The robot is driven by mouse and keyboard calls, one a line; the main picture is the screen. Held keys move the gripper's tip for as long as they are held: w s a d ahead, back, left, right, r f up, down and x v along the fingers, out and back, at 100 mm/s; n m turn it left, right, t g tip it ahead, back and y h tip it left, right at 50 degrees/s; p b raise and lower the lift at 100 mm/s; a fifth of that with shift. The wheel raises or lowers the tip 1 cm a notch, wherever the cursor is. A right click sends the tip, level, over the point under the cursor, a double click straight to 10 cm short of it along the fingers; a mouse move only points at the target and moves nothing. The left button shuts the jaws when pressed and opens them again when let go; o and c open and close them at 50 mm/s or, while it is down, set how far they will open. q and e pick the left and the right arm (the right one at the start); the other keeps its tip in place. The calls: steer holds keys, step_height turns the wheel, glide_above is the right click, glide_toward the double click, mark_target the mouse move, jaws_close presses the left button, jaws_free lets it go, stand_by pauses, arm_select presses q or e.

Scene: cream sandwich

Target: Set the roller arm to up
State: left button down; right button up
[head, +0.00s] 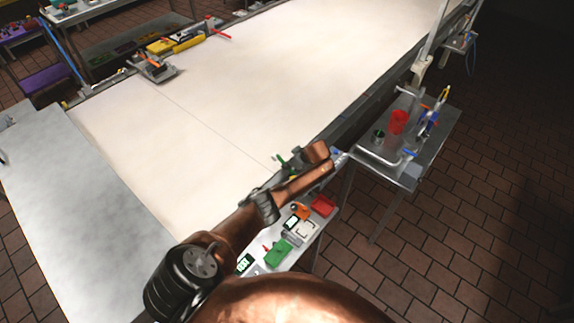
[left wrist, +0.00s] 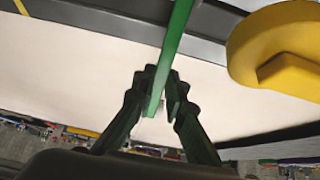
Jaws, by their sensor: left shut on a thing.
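A green bar (left wrist: 175,45), which looks like the roller arm's handle, runs down from the top edge of the left wrist view. My left gripper (left wrist: 161,88) is shut on its lower part, with one dark finger on each side. In the head view my left gripper (head: 286,164) is at the near edge of the pale belt table, beside a small bit of green. My own copper wrist hides most of the mechanism there. I cannot tell from these views whether the arm is up or down. My right gripper is out of view.
The wide pale belt (head: 230,90) is mostly clear. A small side table (head: 432,150) with a red cup (head: 398,122) stands at the right. A shelf below my arm holds a green box (head: 278,253) and a red box (head: 322,206). A yellow rounded part (left wrist: 275,45) is close to my left gripper.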

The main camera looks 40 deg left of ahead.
arm_select(q)
steer(key=shift+s+f, duration=0.1)
steer(key=shift+f, duration=0.05)
steer(key=c, duration=2)
jaws_free()
steer(key=shift+o, duration=0.2)
steer(key=v, duration=1.2)
